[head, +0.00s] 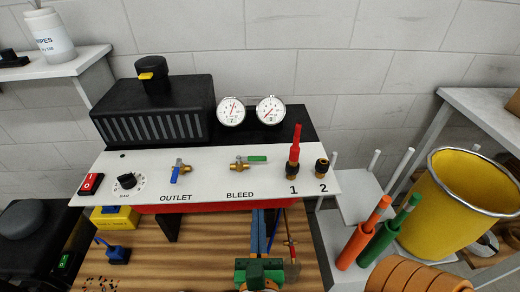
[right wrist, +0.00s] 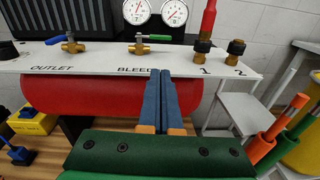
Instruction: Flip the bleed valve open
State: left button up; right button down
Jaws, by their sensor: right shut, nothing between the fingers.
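The bleed valve (head: 240,165) is a brass fitting with a green lever (head: 257,158), on the white panel (head: 215,190) above the BLEED label. Its lever points right, roughly level along the panel. In the right wrist view the bleed valve (right wrist: 140,49) is above and left of my fingertips, apart from them. My right gripper (head: 265,212) has blue fingers on a green body and is below the panel's front edge, a little right of the BLEED label. In the right wrist view its fingers (right wrist: 161,74) are together and empty. My left gripper is not in view.
A blue-handled outlet valve (head: 178,171) stands left of the bleed valve. A red-topped fitting (head: 294,155) at 1 and a brass fitting (head: 321,168) at 2 stand to the right. Two gauges (head: 231,111) are behind. A red tank (right wrist: 90,97) lies under the panel.

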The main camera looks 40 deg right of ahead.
jog(key=r, duration=0.1)
jog(key=p, duration=0.3)
send_near(259, 161)
jog(key=shift+h, duration=0.4)
jog(key=x, duration=0.5)
jog(key=shift+w+f, duration=0.1)
jog(key=shift+w, duration=0.25)
jog(key=shift+w+d+f, duration=0.1)
jog(key=shift+w+d, duration=0.3)
jog(key=shift+w, duration=0.1)
jog(key=shift+w+d+r+n+y+p, duration=0.25)
jog(key=shift+n+y+p, duration=0.15)
jog(key=shift+p, duration=0.25)
jog(key=shift+r+t+y, duration=0.1)
jog(key=shift+t+y, duration=0.3)
jog(key=shift+t, duration=0.1)
jog(key=shift+d, duration=0.1)
